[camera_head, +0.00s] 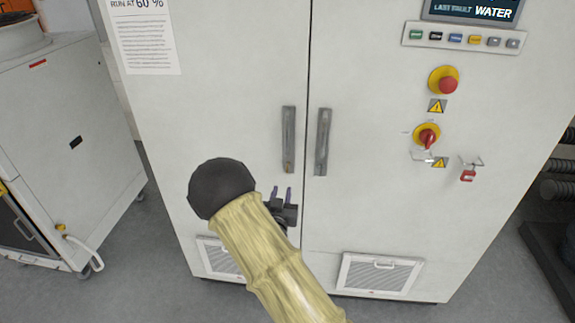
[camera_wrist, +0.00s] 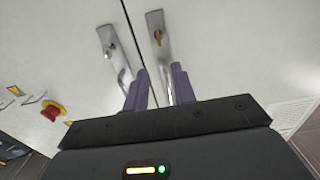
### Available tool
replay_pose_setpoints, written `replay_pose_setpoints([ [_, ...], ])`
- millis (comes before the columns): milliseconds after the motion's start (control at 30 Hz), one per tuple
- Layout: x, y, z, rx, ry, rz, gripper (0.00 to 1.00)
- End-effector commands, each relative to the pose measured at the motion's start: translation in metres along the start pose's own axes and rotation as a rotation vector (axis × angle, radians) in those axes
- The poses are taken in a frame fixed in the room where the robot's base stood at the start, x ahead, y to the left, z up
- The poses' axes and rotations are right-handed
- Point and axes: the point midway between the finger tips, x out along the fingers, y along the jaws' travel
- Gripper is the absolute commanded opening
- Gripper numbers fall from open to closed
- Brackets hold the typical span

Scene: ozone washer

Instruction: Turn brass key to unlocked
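The brass key (camera_wrist: 158,37) sits in the lock plate of one cabinet door handle in the wrist view. In the head view it is a small brownish spot at the lower end of the left door handle (camera_head: 288,138); its exact turn angle is too small to read. My gripper (camera_head: 282,190) is just below that handle in the head view, apart from the key. In the wrist view its two purple fingers (camera_wrist: 160,88) are spread with an empty gap between them. The key lies beyond the fingertips.
The right door handle (camera_head: 323,142) is close beside the left one. A red emergency button (camera_head: 448,85), a red-yellow rotary switch (camera_head: 428,136) and a red padlock (camera_head: 468,175) are on the right door. Vents (camera_head: 380,273) sit low. A grey machine (camera_head: 65,140) stands at left.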

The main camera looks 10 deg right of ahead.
Motion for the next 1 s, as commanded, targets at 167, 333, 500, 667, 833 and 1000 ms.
replay_pose_setpoints([
  [167,0.033,0.001,-0.003,0.0,0.002,0.001,0.26],
  [333,0.061,0.001,-0.003,0.0,0.002,0.001,0.26],
  [500,0.087,0.001,-0.002,0.0,0.001,0.001,0.26],
  [667,0.111,0.001,-0.003,0.0,0.002,0.001,0.26],
  [833,0.129,0.0,-0.002,0.0,0.002,0.0,0.26],
  [1000,0.136,0.0,-0.001,0.0,0.0,0.0,0.26],
])
